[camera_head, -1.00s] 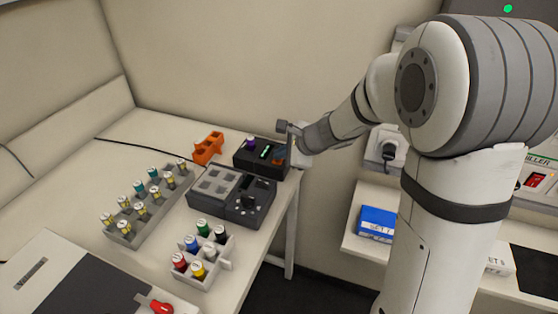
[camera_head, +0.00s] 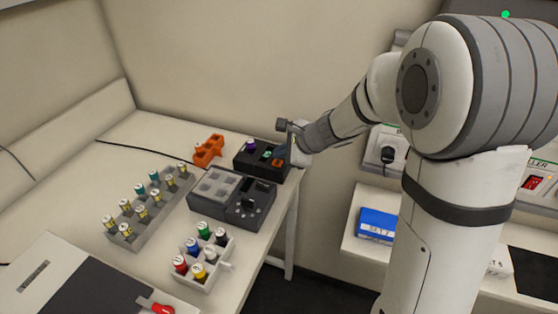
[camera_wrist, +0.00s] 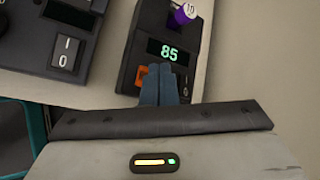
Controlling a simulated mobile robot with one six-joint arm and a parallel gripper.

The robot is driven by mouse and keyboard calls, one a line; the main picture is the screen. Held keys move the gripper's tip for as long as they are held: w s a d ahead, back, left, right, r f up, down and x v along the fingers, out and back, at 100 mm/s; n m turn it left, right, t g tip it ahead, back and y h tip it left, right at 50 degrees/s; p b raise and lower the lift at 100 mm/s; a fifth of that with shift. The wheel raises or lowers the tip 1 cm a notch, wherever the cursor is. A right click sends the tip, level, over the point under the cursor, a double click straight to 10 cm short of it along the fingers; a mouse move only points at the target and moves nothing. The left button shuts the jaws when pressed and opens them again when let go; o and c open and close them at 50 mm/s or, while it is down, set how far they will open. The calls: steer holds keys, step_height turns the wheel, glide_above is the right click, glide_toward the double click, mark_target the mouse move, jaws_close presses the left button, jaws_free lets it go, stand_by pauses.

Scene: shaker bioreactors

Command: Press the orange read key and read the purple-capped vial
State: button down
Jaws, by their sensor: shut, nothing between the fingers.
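The dark reader (camera_head: 244,160) stands at the back right of the bench. The purple-capped vial (camera_head: 250,145) sits upright in it, and its cap shows at the top of the wrist view (camera_wrist: 185,14). The reader's display (camera_wrist: 170,51) shows a green 85. The orange read key (camera_wrist: 141,77) lies below the display, partly hidden by my fingers. My gripper (camera_wrist: 162,70) is shut and empty, its fingertips over the right part of the key. I cannot tell whether they touch or press it. In the head view my gripper (camera_head: 281,156) is over the reader's right end.
A grey device with a knob (camera_head: 232,195) stands just in front of the reader. An orange rack (camera_head: 208,151) is to its left. A long rack of vials (camera_head: 127,235) and a small rack of coloured caps (camera_head: 205,282) stand nearer. The bench edge is close on the right.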

mark_target(281, 164)
step_height(281, 164, up, 5)
steer(key=p, duration=0.4)
stand_by(0.3)
stand_by(0.6)
steer(key=s+d+r+n+g+h, duration=0.1)
steer(key=s+d+n+h, duration=0.1)
steer(key=s+d+n, duration=0.3)
steer(key=s+d+r+n+h, duration=0.2)
steer(key=s+d+n, duration=0.3)
steer(key=s, duration=0.7)
steer(key=s+d+r+n+g+h, duration=0.1)
steer(key=s+d+n+h, duration=0.2)
steer(key=s+d+n, duration=0.2)
steer(key=s+n, duration=0.1)
steer(key=s, duration=0.2)
steer(key=shift+s+d+r+n+g, duration=0.2)
steer(key=shift+s+d+n+g, duration=0.1)
steer(key=shift+s+d, duration=0.1)
